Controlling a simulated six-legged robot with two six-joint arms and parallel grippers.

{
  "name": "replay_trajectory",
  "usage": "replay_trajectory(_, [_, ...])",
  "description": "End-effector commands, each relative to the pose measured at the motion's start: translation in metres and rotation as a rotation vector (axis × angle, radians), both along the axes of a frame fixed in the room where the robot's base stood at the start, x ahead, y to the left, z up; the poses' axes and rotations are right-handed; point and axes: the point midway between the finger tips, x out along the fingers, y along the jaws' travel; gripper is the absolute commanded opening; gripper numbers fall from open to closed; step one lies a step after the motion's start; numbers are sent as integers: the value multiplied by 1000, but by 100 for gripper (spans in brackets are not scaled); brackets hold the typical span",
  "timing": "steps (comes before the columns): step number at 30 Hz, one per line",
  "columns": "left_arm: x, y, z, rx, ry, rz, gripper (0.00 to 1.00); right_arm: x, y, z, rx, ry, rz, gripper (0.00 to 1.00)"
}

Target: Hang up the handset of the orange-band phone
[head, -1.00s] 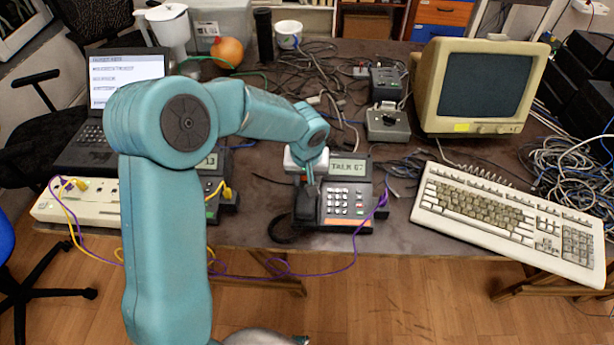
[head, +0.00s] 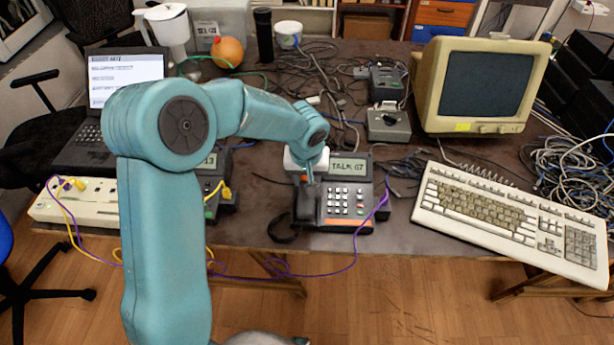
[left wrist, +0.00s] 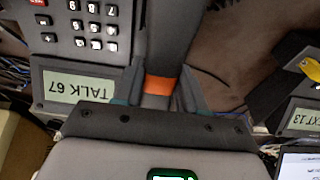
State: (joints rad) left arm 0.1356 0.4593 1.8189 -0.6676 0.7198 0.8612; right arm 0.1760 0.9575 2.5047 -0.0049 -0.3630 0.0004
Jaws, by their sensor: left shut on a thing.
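The orange-band phone (head: 346,207) stands near the table's front edge, its screen reading TALK 67. It also shows upside down in the left wrist view (left wrist: 70,60). Its dark handset (head: 306,208) is along the phone's left side, with an orange band (left wrist: 160,85) between my fingers. My left gripper (head: 308,182) is shut on the handset from above; the left wrist view shows a finger (left wrist: 160,88) on each side of it. I cannot tell whether the handset touches the cradle, as the gripper hides its far end. My right gripper is not in view.
A purple cable (head: 335,265) hangs off the front edge. A keyboard (head: 505,215) and a monitor (head: 480,85) are at the right. Tangled cables lie behind the phone.

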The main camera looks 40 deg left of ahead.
Motion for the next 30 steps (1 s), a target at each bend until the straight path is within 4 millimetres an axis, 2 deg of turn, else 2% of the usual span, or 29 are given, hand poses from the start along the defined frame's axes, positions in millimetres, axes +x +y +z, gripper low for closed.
replay_trajectory(22, [2,2,-13,0,0,0,0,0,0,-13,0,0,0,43])
replay_trajectory(23, [2,2,-13,0,0,0,47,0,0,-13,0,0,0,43])
replay_trajectory(25, [2,2,-13,0,0,0,70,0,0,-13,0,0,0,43])
replay_trajectory(30, [2,2,-13,0,0,0,70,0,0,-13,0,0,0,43])
